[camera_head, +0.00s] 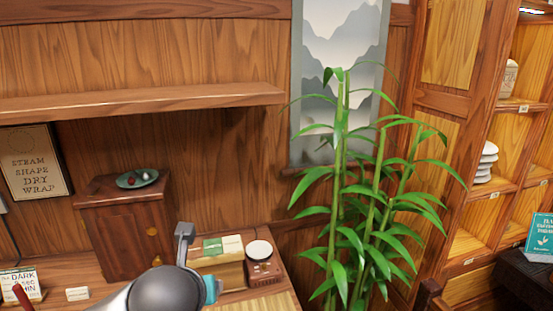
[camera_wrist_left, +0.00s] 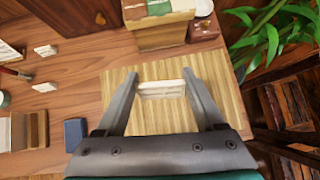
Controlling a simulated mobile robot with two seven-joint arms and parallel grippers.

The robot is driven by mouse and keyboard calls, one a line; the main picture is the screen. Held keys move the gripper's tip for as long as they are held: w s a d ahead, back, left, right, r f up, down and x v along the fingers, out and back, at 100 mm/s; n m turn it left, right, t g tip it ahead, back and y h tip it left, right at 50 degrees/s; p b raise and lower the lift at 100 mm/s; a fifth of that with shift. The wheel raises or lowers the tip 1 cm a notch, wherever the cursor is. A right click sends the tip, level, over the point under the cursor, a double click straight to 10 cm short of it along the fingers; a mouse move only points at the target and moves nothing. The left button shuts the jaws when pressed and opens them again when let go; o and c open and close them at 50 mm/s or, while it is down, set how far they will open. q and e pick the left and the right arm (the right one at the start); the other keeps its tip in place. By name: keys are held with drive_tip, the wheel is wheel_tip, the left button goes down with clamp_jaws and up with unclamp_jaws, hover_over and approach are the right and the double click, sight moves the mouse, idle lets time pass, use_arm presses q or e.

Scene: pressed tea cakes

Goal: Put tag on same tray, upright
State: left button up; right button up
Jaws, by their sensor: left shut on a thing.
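In the left wrist view my left gripper (camera_wrist_left: 160,88) is shut on a small white tag (camera_wrist_left: 162,90), which lies crosswise between the fingertips. It is over a slatted, straw-coloured mat or tray (camera_wrist_left: 120,115); I cannot tell whether the tag touches it. In the head view my left gripper (camera_head: 184,240) shows partly behind my arm, and the held tag is hidden. The slatted surface shows at the bottom edge (camera_head: 262,304). Another white tag (camera_head: 77,293) stands on the table, and the left wrist view shows two white tags (camera_wrist_left: 45,50) (camera_wrist_left: 44,87) at the left. My right gripper is not in view.
A wooden box (camera_head: 230,273) with green and white packets and a small scale (camera_head: 264,268) stand behind the mat. A dark cabinet (camera_head: 125,230) bears a green dish (camera_head: 137,179). A bamboo plant (camera_head: 340,190) is at the right. A blue block (camera_wrist_left: 75,133) is left of the mat.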

use_arm(q)
drive_tip(key=s+m+b, duration=0.1)
drive_tip(key=b, duration=0.1)
drive_tip(key=s+a+m+h+b, duration=0.1)
drive_tip(key=b, duration=0.1)
drive_tip(key=shift+s+r, duration=0.15)
drive_tip(key=shift+s, duration=0.25)
